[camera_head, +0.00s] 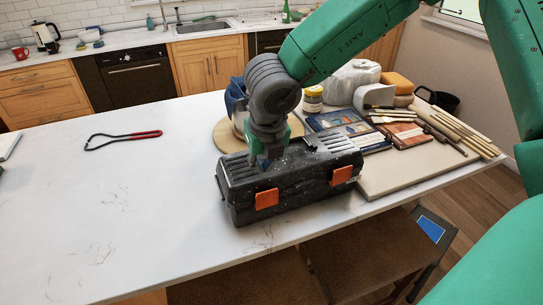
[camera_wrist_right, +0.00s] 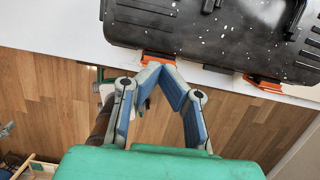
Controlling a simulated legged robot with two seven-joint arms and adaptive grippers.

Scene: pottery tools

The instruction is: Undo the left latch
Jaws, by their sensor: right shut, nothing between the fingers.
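A black speckled toolbox (camera_head: 238,205) stands on the counter with two orange latches on its front. The left latch (camera_head: 266,199) hangs against the front face; whether it is fastened I cannot tell. The right latch (camera_head: 342,174) also lies against the front. My right gripper (camera_head: 266,162) is over the left part of the box, pointing down, and partly hides the lid. In the wrist view the right gripper (camera_wrist_right: 162,66) is shut and empty, its tips at the lower edge of the left latch (camera_wrist_right: 157,56). Contact is unclear. My left gripper is not in view.
A round wooden board (camera_head: 226,137) and a blue-wrapped item stand behind the box. Books (camera_head: 345,133), a jar (camera_head: 312,100) and several wooden tools (camera_head: 465,133) lie behind and to the right. A red-handled wire tool (camera_head: 125,138) lies left. The counter's left front is clear.

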